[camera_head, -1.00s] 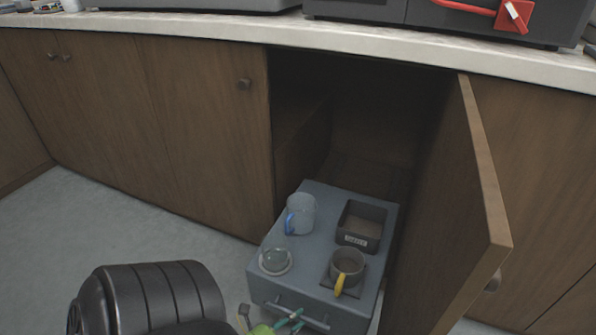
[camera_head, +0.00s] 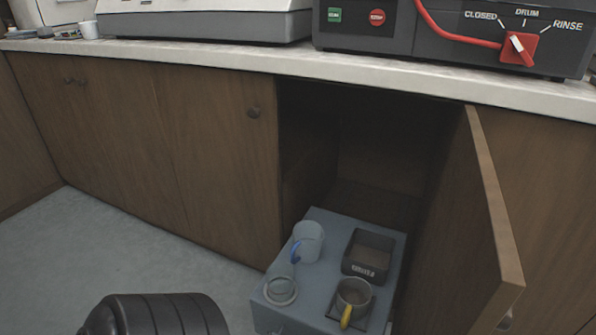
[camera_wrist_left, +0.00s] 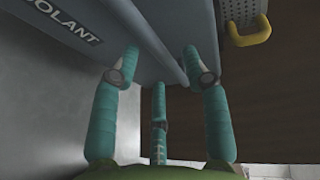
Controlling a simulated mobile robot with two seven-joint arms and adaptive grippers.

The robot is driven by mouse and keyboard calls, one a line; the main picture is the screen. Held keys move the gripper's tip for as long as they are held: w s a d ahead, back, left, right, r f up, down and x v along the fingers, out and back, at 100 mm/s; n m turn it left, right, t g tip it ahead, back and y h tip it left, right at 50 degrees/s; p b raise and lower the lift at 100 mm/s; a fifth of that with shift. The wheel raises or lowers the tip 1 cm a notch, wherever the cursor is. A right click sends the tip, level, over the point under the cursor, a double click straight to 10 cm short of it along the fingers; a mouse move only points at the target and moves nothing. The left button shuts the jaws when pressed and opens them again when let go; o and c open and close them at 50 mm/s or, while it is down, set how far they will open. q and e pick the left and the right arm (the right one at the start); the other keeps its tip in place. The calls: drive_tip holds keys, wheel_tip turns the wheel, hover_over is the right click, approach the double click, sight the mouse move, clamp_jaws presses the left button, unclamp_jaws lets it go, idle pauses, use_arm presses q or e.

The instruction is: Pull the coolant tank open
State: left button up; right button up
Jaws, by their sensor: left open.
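The coolant tank (camera_head: 325,252) is a blue-grey box at the foot of the open cabinet, sticking out past its front. On its top are a clear jug with a blue handle (camera_head: 307,242), a small glass dish (camera_head: 281,290), a dark labelled tray (camera_head: 368,254) and a grey mug with a yellow handle (camera_head: 352,297). The left wrist view shows the tank's face with lettering ending "OLANT" (camera_wrist_left: 75,22). There my left gripper (camera_wrist_left: 160,65) is open, its teal fingers around a grey bar or edge; contact is unclear. The right gripper is not in view.
The open wooden door (camera_head: 465,235) stands just right of the tank. Closed cabinet doors (camera_head: 170,150) are on the left. Machines stand on the pale counter (camera_head: 230,52) above, one with a red rotary switch (camera_head: 519,48).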

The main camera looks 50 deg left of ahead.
use_arm(q)
drive_tip(key=s+d+r, duration=0.1)
drive_tip(key=s+r, duration=0.1)
drive_tip(key=s, duration=0.7)
drive_tip(key=shift+s, duration=0.4)
drive_tip(key=shift+w, duration=0.1)
